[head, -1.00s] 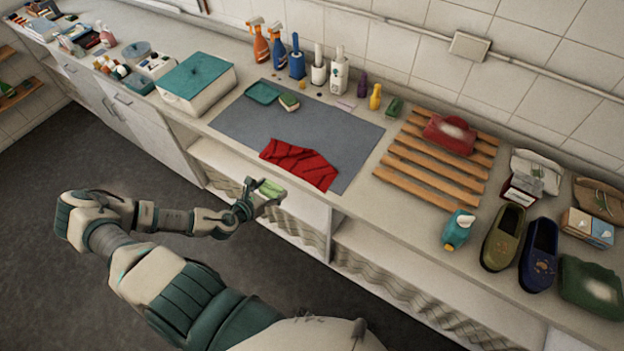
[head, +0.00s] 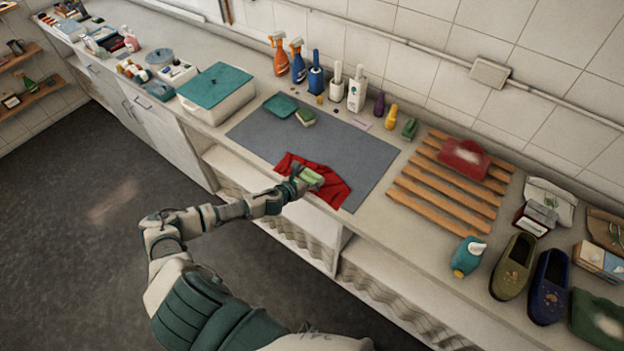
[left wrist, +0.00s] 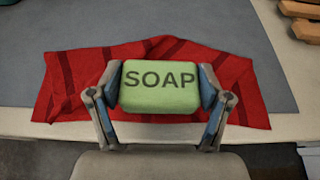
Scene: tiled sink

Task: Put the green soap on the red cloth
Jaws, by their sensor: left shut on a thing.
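The green soap (left wrist: 159,87), a rounded block marked SOAP, is between the two fingers of my left gripper (left wrist: 160,90) in the left wrist view. In the head view the soap (head: 311,177) shows at the tip of my left gripper (head: 305,180), over the red cloth (head: 331,188). The red cloth (left wrist: 70,85) has dark stripes and lies crumpled behind and around the soap in the wrist view. I cannot tell whether the soap touches the cloth. My right gripper is not in view.
The cloth lies on a grey mat (head: 350,150) near the counter's front edge. A green-lidded white box (head: 215,93) stands to the left and a wooden slatted rack (head: 440,195) to the right. A sponge (head: 306,117) and spray bottles (head: 298,60) are behind.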

